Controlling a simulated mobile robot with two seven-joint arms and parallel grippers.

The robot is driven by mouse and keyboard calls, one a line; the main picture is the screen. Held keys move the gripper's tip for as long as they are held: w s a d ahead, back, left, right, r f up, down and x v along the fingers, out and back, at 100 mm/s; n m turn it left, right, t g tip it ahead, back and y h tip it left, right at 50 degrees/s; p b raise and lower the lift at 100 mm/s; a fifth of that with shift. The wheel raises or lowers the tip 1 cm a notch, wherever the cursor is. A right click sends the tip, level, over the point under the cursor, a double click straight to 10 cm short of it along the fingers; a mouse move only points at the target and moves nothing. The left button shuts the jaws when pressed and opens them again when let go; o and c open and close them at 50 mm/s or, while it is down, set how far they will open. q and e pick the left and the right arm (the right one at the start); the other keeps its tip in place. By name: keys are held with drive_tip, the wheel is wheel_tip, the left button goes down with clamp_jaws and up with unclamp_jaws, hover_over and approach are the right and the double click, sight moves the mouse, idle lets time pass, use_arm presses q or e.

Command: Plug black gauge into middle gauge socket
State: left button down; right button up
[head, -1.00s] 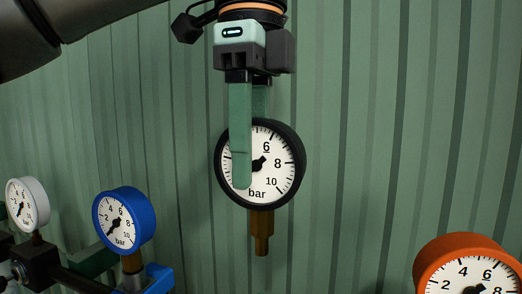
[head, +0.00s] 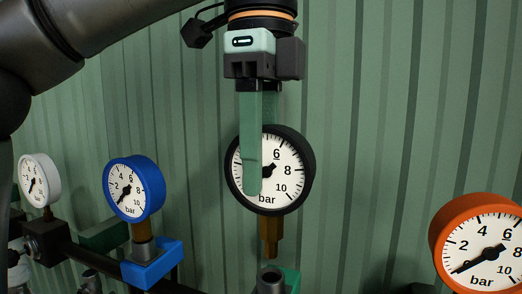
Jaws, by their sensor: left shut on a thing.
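The black gauge (head: 287,183) hangs upright in the head view, its white dial facing me and its brass stem (head: 271,237) pointing down. My left gripper (head: 253,185) comes from above and is shut on the black gauge; one green finger covers the left part of the dial. Below the stem is a grey round socket opening (head: 271,277) with a green block (head: 292,279) beside it, at the bottom edge. The stem tip is apart from the socket, a little above it in the picture. My right gripper is out of view.
A blue gauge (head: 128,187) stands in a blue block (head: 153,266) at left, with a white gauge (head: 33,180) farther left. An orange gauge (head: 484,250) is at lower right. A green corrugated wall (head: 400,130) stands behind.

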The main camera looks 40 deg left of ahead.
sight(262, 202)
use_arm(q)
drive_tip(key=shift+f+b, duration=0.35)
drive_tip(key=shift+f, duration=0.4)
drive_tip(key=shift+r+p, duration=0.1)
drive_tip(key=shift+p, duration=0.4)
drive_tip(key=shift+f, duration=0.2)
drive_tip(key=shift+f+b, duration=0.35)
drive_tip(key=shift+f+b, duration=0.7)
drive_tip(key=shift+f, duration=0.6)
drive_tip(key=shift+c, duration=1.6)
unclamp_jaws()
drive_tip(key=shift+r, duration=0.15)
